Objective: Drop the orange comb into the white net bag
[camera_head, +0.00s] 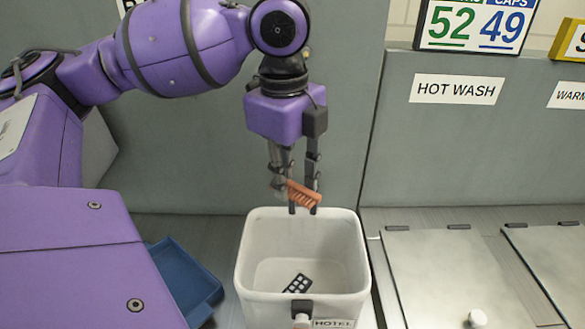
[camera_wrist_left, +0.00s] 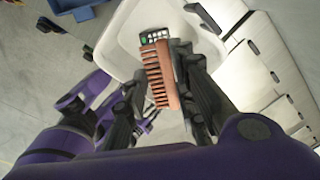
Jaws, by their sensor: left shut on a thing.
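The orange comb (camera_head: 304,194) is between the fingertips of my left gripper (camera_head: 302,206), which is shut on it. The comb is held above the far part of the opening of a white container (camera_head: 252,240), which looks like a stiff, open-topped bin rather than a net bag. A label reading "HOTEL" is on its front. In the left wrist view the comb (camera_wrist_left: 160,76) shows its teeth pointing left, with the white container (camera_wrist_left: 118,45) behind it. My right gripper is not in view.
A dark item with light buttons (camera_head: 298,284) lies inside the white container. A blue tray (camera_head: 185,280) is to its left. Metal lids (camera_head: 440,270) lie to its right, below a "HOT WASH" sign (camera_head: 456,89). A grey panel (camera_head: 340,150) stands behind.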

